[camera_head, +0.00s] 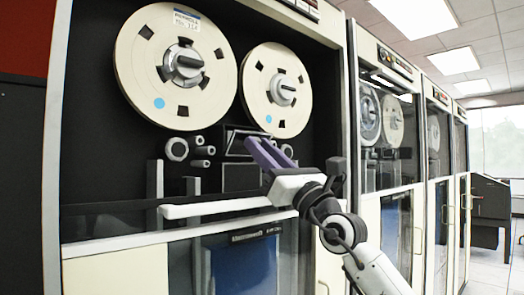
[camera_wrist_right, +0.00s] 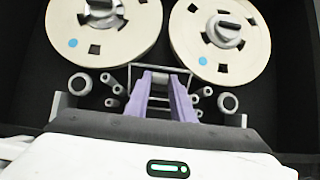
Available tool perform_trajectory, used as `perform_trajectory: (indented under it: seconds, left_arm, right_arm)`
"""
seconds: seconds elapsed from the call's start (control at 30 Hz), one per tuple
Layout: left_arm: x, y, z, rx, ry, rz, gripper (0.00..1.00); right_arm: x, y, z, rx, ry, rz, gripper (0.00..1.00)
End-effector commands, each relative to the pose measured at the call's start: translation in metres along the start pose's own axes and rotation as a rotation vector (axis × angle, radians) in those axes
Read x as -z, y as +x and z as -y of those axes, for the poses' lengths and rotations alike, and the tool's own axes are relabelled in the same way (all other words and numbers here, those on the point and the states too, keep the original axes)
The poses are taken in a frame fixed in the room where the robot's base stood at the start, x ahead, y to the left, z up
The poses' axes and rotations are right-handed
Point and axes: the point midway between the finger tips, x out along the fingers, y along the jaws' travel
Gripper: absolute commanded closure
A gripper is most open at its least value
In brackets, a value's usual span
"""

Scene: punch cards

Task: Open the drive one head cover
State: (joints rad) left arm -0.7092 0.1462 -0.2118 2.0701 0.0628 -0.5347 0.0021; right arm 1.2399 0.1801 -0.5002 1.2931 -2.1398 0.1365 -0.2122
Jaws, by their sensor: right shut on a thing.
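Drive one is the nearest tape cabinet, with two cream reels (camera_head: 175,62) above its head area. The head cover (camera_head: 236,143) is a dark panel with a pale thin frame, between the rollers below the reels. It also shows in the right wrist view (camera_wrist_right: 160,68), at the fingertips. My right gripper (camera_head: 256,143) reaches in from the lower right, its purple fingers shut on the head cover at its upper part. The fingers and hand hide part of the cover, so its exact tilt is hard to tell. My left gripper is not in view.
Guide rollers (camera_head: 177,149) flank the cover closely on both sides. The right reel (camera_head: 277,90) hangs just above the fingers. A pale horizontal bar (camera_head: 205,208) runs below the head area. More tape cabinets (camera_head: 390,125) stand to the right.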

Motion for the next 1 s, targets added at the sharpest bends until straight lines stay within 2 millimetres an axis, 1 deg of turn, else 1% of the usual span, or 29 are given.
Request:
perform_trajectory:
  seconds: [0.03,0.1,0.13,0.37,0.5,0.57,0.67,0.9,1.0]
  left_arm:
    - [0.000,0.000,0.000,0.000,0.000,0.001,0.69]
    - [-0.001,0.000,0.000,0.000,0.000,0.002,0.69]
    - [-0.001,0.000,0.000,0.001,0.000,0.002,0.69]
    - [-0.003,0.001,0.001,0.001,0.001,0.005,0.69]
    - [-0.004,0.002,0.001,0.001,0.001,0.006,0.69]
    - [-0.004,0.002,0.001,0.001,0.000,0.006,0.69]
    - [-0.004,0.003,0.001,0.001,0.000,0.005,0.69]
    - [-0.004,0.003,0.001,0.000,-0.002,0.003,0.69]
    - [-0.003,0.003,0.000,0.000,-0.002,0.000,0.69]
  right_arm:
    - [-0.001,0.000,0.001,0.001,-0.001,0.001,0.75]
    - [-0.001,0.000,0.001,0.001,-0.001,0.001,0.63]
    - [-0.001,0.000,0.001,0.001,-0.001,0.001,0.59]
    - [-0.001,0.000,0.000,0.001,-0.001,0.001,0.59]
    - [0.000,-0.006,0.000,-0.001,0.002,0.002,0.59]
    - [0.001,-0.012,-0.001,-0.001,0.004,0.001,0.59]
    - [0.001,-0.028,0.000,0.001,0.002,0.001,0.59]
    - [0.000,-0.074,0.001,0.002,0.000,0.001,0.59]
    - [0.000,-0.088,0.001,0.002,-0.001,0.001,0.59]
